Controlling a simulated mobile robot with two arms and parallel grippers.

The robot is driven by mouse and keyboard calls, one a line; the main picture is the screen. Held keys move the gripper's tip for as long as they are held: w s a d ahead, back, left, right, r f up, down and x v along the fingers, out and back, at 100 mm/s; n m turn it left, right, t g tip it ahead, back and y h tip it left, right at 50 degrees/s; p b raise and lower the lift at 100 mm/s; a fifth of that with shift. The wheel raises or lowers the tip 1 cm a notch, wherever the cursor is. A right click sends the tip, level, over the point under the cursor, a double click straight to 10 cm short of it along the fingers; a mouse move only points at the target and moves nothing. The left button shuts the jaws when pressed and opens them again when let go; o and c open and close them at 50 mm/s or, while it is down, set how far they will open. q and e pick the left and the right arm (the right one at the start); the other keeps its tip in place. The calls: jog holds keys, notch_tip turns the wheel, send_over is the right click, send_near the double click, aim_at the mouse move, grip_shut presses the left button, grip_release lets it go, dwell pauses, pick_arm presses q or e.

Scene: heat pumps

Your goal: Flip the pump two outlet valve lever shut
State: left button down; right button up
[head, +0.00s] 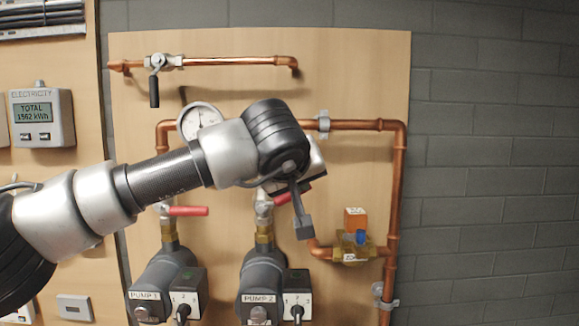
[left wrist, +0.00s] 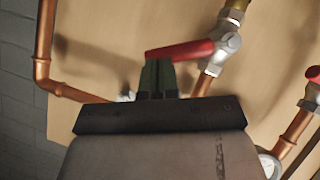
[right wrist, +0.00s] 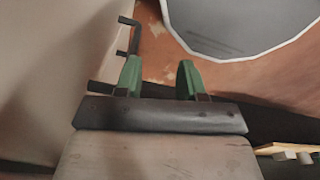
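The pump two outlet valve (head: 263,205) sits above the pump labelled PUMP 2 (head: 262,285). Its red lever (head: 283,198) points right, roughly crosswise to the upright pipe, partly hidden by my left wrist. In the left wrist view, turned nearly upside down, the red lever (left wrist: 185,51) runs left from the valve body (left wrist: 228,43). My left gripper (left wrist: 158,66) has its fingers together, tips at the lever's free end. They look in contact with its edge, not around it. My right gripper (right wrist: 157,75) is open and empty, outside the head view.
PUMP 1 (head: 165,280) has its own red lever (head: 188,211) close on the left. A gauge (head: 199,119), copper pipe (head: 399,190) and an orange-topped valve (head: 355,218) surround the spot.

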pick_arm(q)
jog(key=shift+d+f+b, duration=0.3)
jog(key=shift+f+b, duration=0.15)
jog(key=shift+f, duration=0.2)
jog(key=shift+d+f+b, duration=0.35)
jog(key=shift+f+b, duration=0.05)
jog(key=shift+f, duration=0.25)
jog(key=shift+d+f+b, duration=0.3)
jog(key=shift+f+b, duration=0.15)
jog(key=shift+f, duration=0.2)
jog(key=b+v, duration=0.1)
jog(key=v, duration=1)
jog(key=shift+b, duration=0.3)
jog(key=shift+d, duration=0.1)
